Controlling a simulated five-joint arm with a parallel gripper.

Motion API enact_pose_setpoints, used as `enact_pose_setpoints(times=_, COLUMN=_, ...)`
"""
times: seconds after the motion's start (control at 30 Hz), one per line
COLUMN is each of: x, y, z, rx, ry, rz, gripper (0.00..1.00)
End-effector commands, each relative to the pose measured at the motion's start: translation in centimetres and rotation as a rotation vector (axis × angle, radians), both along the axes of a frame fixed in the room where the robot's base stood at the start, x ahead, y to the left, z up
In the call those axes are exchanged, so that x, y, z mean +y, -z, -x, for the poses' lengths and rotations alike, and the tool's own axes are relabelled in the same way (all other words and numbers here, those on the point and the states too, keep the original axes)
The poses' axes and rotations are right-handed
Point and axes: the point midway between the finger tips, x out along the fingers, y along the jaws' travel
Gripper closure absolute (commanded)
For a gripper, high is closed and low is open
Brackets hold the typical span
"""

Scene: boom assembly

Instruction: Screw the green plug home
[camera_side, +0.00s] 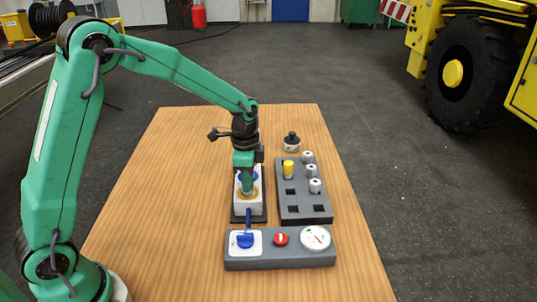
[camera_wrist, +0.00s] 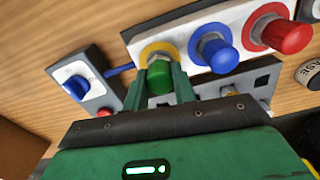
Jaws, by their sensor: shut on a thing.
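The green plug (camera_wrist: 159,80) stands in the nearest port of a white block (camera_wrist: 188,66), with a yellow ring around its base. In the wrist view my gripper (camera_wrist: 161,74) has one finger on each side of the plug and is shut on it. A blue plug (camera_wrist: 214,51) and a red plug (camera_wrist: 281,34) sit in the same block's other ports. In the side view my gripper (camera_side: 247,189) points down over the white block (camera_side: 241,208), and the fingers largely hide the green plug. How deep its thread sits cannot be told.
A grey panel (camera_side: 270,263) with a blue knob (camera_side: 245,240), red button (camera_side: 281,239) and gauge (camera_side: 315,238) lies in front. A dark tray (camera_side: 305,212) to the right holds a yellow cylinder (camera_side: 288,169) and several pale ones. The wooden table (camera_side: 160,200) is clear at left.

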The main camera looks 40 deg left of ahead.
Motion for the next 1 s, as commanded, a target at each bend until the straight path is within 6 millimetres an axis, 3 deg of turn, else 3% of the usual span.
enact_pose_setpoints(times=0.5, x=0.0, y=0.08, z=0.0, rx=0.0, ry=0.377, rz=0.0, gripper=1.0)
enact_pose_setpoints(times=0.87, x=0.0, y=0.09, z=0.0, rx=0.0, ry=0.424, rz=0.0, gripper=1.0)
enact_pose_setpoints(times=0.9, x=0.0, y=0.09, z=0.0, rx=0.0, ry=0.423, rz=0.0, gripper=0.68)
enact_pose_setpoints(times=0.97, x=0.0, y=0.09, z=0.0, rx=0.0, ry=0.423, rz=0.0, gripper=0.56)
enact_pose_setpoints(times=1.0, x=0.0, y=0.09, z=0.0, rx=0.0, ry=0.423, rz=0.0, gripper=0.55)
